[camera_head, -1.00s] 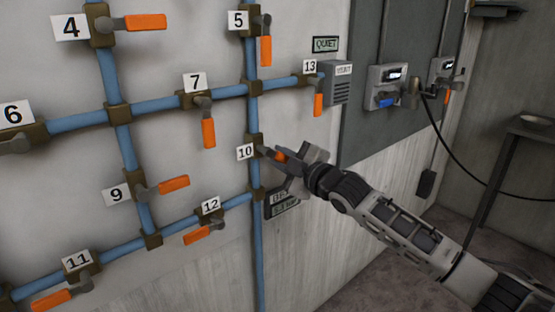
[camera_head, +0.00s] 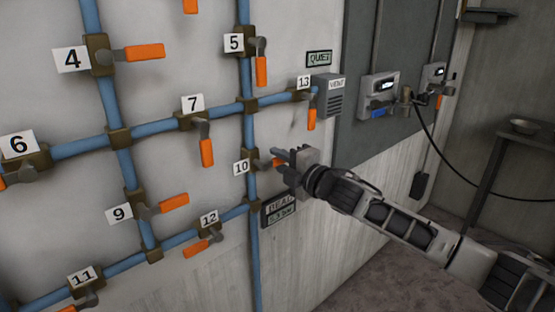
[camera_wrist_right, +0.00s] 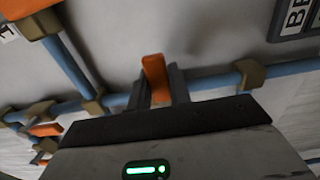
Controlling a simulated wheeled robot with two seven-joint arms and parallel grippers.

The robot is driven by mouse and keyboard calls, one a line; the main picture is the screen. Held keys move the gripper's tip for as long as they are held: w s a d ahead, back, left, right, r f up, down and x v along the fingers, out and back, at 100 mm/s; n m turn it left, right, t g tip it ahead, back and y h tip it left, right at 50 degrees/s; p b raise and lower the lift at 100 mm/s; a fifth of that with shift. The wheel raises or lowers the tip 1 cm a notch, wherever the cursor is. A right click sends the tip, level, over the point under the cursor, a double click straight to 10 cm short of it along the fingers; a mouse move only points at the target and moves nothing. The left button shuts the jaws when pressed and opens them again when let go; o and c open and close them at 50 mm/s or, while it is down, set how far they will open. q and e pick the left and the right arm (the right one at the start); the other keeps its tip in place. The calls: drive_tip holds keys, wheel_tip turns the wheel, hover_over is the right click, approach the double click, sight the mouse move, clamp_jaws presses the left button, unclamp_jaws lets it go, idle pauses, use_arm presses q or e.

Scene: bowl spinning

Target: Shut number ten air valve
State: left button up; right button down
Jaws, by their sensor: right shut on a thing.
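The number 10 air valve shows in the head view as a brown block on a vertical blue pipe, beside its label (camera_head: 241,167). Its orange lever (camera_head: 268,163) points right, crosswise to that pipe. My right gripper (camera_head: 281,160) is at the lever's outer end, shut on it and hiding part of it. In the right wrist view the orange lever (camera_wrist_right: 156,78) stands between the two grey fingers. My left gripper is not in view.
Valve 13's lever (camera_head: 312,119) hangs above my right gripper, near a grey vent box (camera_head: 329,97). A dark sign (camera_head: 279,209) is just below the gripper. Valve 12's lever (camera_head: 203,246) is lower left. A table with a bowl (camera_head: 523,127) stands far right.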

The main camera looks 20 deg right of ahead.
idle(0.4)
drive_tip(key=c, duration=1.3)
unclamp_jaws()
drive_tip(key=shift+s, duration=0.1)
drive_tip(key=shift+b+v, duration=1.6)
drive_tip(key=shift+v, duration=6.3)
drive_tip(key=shift+d, duration=0.1)
